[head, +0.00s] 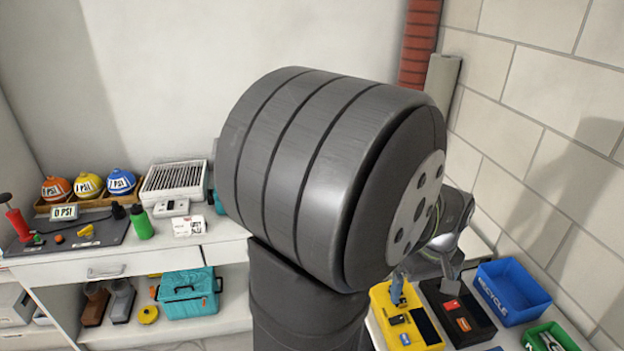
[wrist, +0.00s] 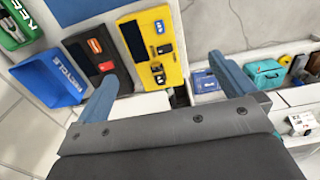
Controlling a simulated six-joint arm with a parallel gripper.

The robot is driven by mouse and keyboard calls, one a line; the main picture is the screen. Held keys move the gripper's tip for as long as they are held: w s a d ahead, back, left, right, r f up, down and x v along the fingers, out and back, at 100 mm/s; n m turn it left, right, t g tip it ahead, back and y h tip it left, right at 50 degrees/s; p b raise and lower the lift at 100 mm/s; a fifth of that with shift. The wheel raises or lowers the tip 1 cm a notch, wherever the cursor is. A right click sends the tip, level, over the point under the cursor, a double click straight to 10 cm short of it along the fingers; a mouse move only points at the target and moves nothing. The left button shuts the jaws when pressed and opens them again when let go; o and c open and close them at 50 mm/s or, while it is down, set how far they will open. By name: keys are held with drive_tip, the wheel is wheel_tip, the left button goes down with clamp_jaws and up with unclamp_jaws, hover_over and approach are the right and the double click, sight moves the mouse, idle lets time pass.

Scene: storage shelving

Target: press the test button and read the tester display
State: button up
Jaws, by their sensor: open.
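No test button or tester display can be made out with certainty. A yellow unit (head: 400,320) with a dark rectangular panel and small blue and black parts lies on the right-hand surface; it also shows in the wrist view (wrist: 174,73). Beside it is a black unit (head: 470,338) with an orange and a red part, also in the wrist view (wrist: 122,74). My gripper (wrist: 163,67) is open and empty, its blue fingers spread across the view of both units. In the head view my gripper is at the yellow and black units, partly hidden by my arm.
A blue RECYCLE bin (head: 512,292) and a green KEEP bin (head: 550,338) stand right of the units. On the left bench are a 0 PSI display (head: 64,212), several coloured domes and a small white device (head: 172,208). A teal toolbox (head: 188,293) is below. My arm hides the middle.

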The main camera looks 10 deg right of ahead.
clamp_jaws()
idle(0.3)
idle(1.3)
